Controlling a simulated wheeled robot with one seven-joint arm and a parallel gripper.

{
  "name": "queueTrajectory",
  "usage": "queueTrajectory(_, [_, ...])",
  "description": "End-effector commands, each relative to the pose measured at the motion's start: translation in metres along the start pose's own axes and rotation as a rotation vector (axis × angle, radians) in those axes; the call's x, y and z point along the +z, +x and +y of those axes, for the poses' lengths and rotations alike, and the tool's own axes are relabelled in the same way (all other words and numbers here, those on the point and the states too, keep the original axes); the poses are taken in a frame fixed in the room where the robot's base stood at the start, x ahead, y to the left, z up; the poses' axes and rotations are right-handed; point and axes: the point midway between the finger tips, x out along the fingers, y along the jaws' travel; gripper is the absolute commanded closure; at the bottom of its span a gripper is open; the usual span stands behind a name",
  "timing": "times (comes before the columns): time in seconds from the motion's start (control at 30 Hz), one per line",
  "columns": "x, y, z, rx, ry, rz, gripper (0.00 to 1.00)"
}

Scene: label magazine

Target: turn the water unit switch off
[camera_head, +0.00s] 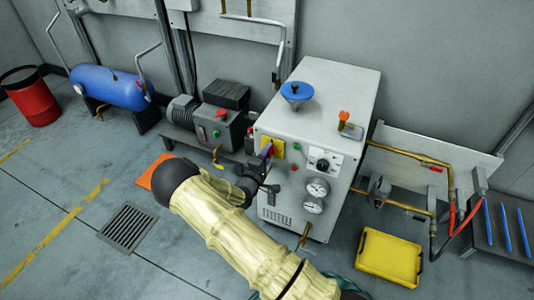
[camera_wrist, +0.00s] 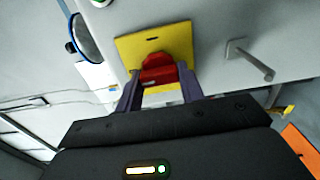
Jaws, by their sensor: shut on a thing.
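The water unit is the grey-white cabinet (camera_head: 335,95) in the middle of the head view. On its front is a yellow plate (camera_head: 279,150) with a red switch handle, clearest in the wrist view (camera_wrist: 158,66). The yellow plate (camera_wrist: 172,42) lies behind the handle there. My gripper (camera_head: 266,154) is at the cabinet front, its fingers reaching the switch. In the wrist view the two fingers of my gripper (camera_wrist: 159,82) stand on either side of the red handle and are shut on it. The handle's lower part is partly hidden by the fingers.
A black dial (camera_head: 322,164) and gauges (camera_head: 317,187) sit right of the switch. A motor unit (camera_head: 218,122) with a red button stands to the left. A yellow tray (camera_head: 389,258) lies on the floor at right. A floor drain (camera_head: 128,227) is at left.

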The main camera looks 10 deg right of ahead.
Motion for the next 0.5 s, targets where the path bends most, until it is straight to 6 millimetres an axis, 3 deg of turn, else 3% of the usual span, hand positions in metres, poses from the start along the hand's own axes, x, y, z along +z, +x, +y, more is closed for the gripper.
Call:
queueTrajectory(0.33, [-0.0017,-0.0021,-0.0033,-0.007,-0.007,0.005,0.85])
queueTrajectory(0.37, [-0.0018,-0.0021,-0.0033,-0.007,-0.007,0.005,0.56])
queueTrajectory(0.43, [-0.0016,-0.0018,-0.0029,-0.006,-0.006,0.005,0.42])
queueTrajectory(0.5, [-0.0014,-0.0014,-0.0023,-0.005,-0.005,0.004,0.4])
